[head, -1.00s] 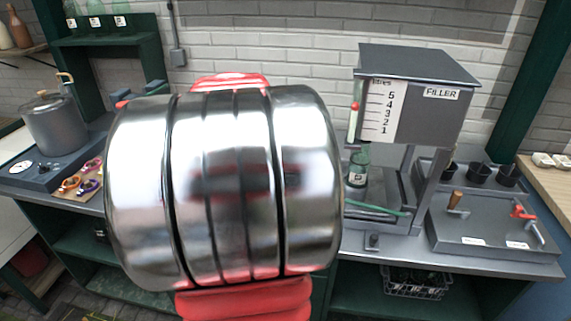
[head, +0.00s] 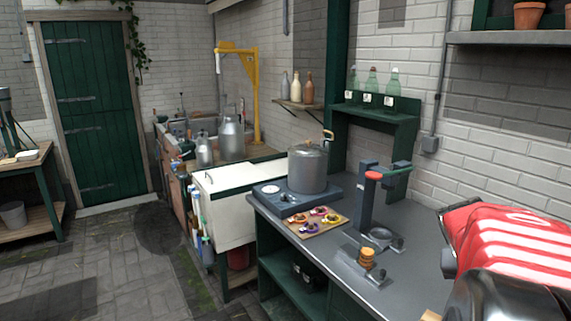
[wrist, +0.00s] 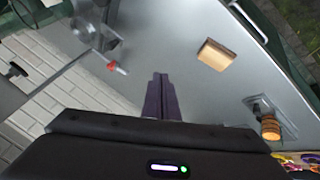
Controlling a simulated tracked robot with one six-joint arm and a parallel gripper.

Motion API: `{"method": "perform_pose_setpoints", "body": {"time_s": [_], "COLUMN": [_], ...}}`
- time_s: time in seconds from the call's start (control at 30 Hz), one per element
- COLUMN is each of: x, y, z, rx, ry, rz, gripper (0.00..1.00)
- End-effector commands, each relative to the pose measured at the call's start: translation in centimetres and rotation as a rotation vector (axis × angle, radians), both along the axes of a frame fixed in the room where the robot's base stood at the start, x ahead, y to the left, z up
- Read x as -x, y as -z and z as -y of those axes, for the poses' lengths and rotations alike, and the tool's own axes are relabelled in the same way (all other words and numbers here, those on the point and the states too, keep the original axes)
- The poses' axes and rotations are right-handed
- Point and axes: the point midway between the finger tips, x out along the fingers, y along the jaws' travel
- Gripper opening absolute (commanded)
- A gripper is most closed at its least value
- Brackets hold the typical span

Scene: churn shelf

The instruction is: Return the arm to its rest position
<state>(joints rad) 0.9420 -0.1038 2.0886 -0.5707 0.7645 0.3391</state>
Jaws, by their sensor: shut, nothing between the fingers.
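My gripper (wrist: 161,80) shows in the wrist view as two dark purplish fingers, pressed together with nothing between them. It is above the grey worktop (wrist: 175,30), and I cannot tell how high. In the head view my arm, with a red and white striped part and a shiny metal part, fills the lower right corner. The gripper itself is outside that view.
A lever device (head: 370,200) stands on the worktop, with a fitting bearing a wooden knob (head: 367,258) in front. A wooden block (wrist: 214,54) lies nearby. A lidded pot (head: 307,168) and colourful rings (head: 318,215) are farther left. The floor at left is open.

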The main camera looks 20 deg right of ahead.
Motion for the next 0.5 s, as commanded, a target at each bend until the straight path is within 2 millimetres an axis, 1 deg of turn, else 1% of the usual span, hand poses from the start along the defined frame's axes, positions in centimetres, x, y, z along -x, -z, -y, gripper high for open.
{"method": "perform_pose_setpoints", "body": {"time_s": [0.03, 0.17, 0.2, 0.27, 0.4, 0.47, 0.5], "x": [-1.5, -4.3, -5.1, -6.1, -8.1, -8.8, -9.1], "y": [-0.3, -0.8, -0.9, -1.0, -1.2, -1.3, -1.3], "z": [-1.8, -6.2, -7.6, -9.7, -14.7, -16.9, -18.3], "rx": [-0.005, -0.027, -0.036, -0.048, -0.077, -0.090, -0.100], "ry": [-0.042, -0.134, -0.163, -0.205, -0.308, -0.354, -0.383], "rz": [0.012, 0.039, 0.048, 0.058, 0.085, 0.095, 0.103], "gripper": [0.00, 0.00, 0.00, 0.00, 0.00, 0.00, 0.00]}}
